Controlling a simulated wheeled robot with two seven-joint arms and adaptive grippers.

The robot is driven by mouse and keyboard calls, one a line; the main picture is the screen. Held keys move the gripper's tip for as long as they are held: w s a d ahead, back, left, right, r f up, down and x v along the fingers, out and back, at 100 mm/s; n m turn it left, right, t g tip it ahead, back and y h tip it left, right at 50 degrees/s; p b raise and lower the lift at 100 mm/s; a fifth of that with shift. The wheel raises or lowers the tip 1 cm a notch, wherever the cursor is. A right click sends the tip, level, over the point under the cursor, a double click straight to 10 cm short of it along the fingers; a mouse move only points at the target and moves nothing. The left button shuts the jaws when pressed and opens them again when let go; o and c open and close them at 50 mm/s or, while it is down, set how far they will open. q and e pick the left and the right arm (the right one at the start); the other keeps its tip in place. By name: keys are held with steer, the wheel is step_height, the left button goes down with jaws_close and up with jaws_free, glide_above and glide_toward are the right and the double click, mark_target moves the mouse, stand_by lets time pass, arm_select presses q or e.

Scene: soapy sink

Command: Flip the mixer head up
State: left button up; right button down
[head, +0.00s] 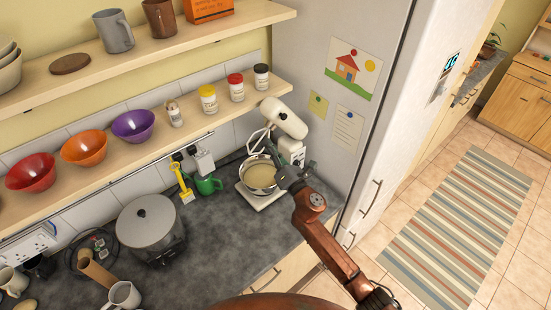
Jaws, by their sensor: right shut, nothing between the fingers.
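A white stand mixer stands at the right end of the counter, against the fridge side. Its mixer head (284,117) is tilted up, with the whisk (256,139) sticking out to the left, clear of the bowl. The steel mixing bowl (259,182) sits on the mixer base (263,201) and holds something pale. My right gripper (275,155) is shut and empty, at the right side of the bowl and below the raised head. It hides part of the mixer's stand, and I cannot tell whether it touches the mixer. My left gripper is not in view.
A shelf (150,138) with bowls and jars hangs above the counter, close to the mixer head. The counter in front (222,255) is clear.

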steer(key=v, duration=0.5)
steer(key=shift+f, duration=0.1)
steer(key=shift+a, duration=0.1)
